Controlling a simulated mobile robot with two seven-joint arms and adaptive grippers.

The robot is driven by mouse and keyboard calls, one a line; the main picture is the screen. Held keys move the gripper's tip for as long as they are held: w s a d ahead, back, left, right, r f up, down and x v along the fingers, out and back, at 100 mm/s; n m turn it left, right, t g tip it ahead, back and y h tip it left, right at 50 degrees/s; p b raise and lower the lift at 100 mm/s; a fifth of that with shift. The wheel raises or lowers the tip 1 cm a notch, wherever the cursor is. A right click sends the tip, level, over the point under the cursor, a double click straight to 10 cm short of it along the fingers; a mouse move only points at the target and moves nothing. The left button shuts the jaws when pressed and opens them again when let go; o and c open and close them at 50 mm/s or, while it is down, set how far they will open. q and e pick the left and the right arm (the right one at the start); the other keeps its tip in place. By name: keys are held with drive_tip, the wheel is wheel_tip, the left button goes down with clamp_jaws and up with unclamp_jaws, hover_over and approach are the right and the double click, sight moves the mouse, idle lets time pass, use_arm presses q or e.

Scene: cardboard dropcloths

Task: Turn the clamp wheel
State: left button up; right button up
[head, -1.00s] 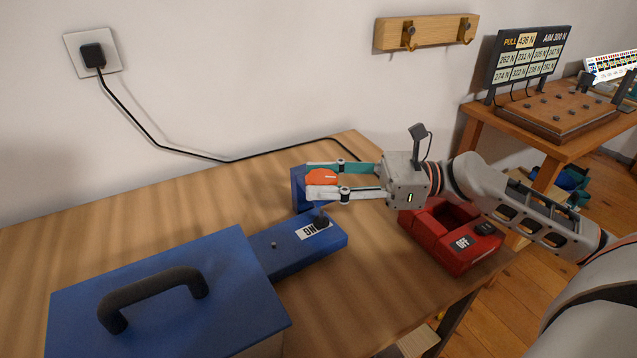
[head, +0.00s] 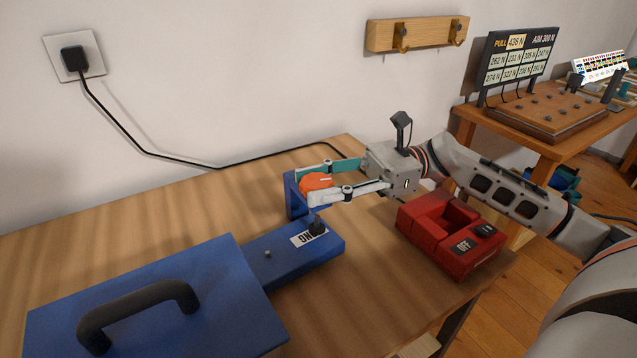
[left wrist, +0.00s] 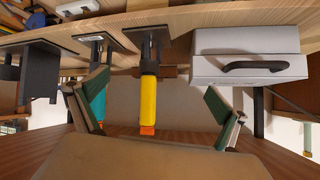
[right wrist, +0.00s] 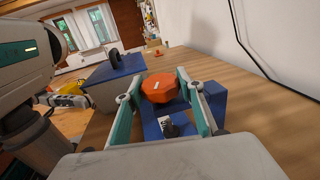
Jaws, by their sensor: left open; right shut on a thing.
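The clamp wheel is an orange knob (head: 317,184) with a white mark, on the blue clamp bracket (head: 292,195) of a blue machine (head: 160,300). My right gripper (head: 318,182) is shut on the wheel, one finger on each side of it. In the right wrist view the orange wheel (right wrist: 160,88) sits between the two teal-padded fingers.
A red box with an OFF label (head: 450,235) stands on the wooden table below my right wrist. A black cord (head: 230,162) runs along the wall to a socket. A wooden hook rail (head: 418,34) is above. The table left of the bracket is clear.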

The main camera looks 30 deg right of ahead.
sight(332, 181)
drive_tip(key=shift+r, duration=0.1)
drive_tip(key=o, duration=1.1)
drive_tip(key=shift+a, duration=0.1)
drive_tip(key=shift+v, duration=3.8)
